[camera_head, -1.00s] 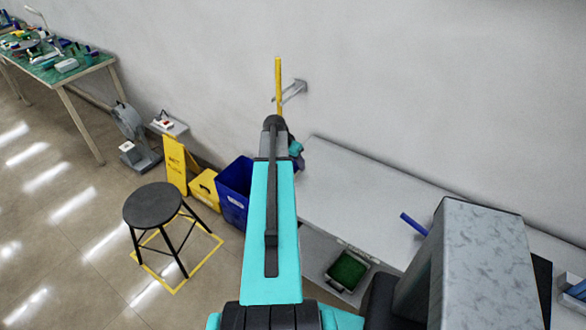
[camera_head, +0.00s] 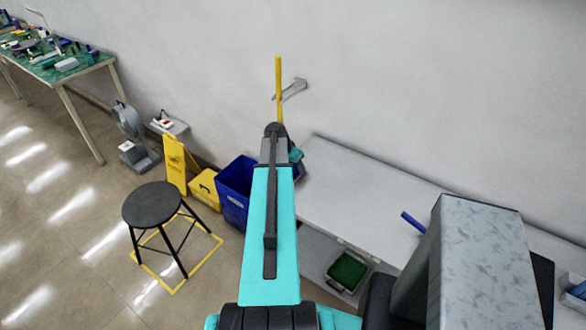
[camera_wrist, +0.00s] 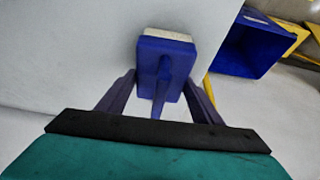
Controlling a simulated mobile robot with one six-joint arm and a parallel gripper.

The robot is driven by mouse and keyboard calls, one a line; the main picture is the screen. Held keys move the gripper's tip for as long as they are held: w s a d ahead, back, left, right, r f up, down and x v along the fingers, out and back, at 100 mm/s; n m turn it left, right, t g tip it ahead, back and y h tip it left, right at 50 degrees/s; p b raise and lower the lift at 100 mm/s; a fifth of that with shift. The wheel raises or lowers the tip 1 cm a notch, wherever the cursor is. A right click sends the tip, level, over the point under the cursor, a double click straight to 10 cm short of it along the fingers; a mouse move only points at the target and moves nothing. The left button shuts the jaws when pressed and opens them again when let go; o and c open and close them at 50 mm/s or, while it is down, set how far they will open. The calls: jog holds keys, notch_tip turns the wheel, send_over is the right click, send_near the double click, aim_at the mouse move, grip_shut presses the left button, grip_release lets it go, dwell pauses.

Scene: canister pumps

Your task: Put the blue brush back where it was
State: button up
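In the wrist view a blue brush (camera_wrist: 160,84) with a pale bristle edge lies between the two fingers of my gripper (camera_wrist: 160,78). The fingertips meet the sides of its block, and its handle runs back toward my palm.
A blue bin (camera_head: 237,185) and yellow bucket (camera_head: 203,187) stand left of the bench. A black stool (camera_head: 152,204) is further left. A yellow pole (camera_head: 279,80) and grey wall bracket (camera_head: 294,90) are behind my arm. The bench's middle is clear.

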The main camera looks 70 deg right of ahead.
jog(key=shift+o, duration=1.1)
jog(key=shift+r, duration=0.15)
jog(key=shift+a+r, duration=0.1)
jog(key=shift+b+v, duration=1.55)
jog(key=shift+v, duration=4.3)
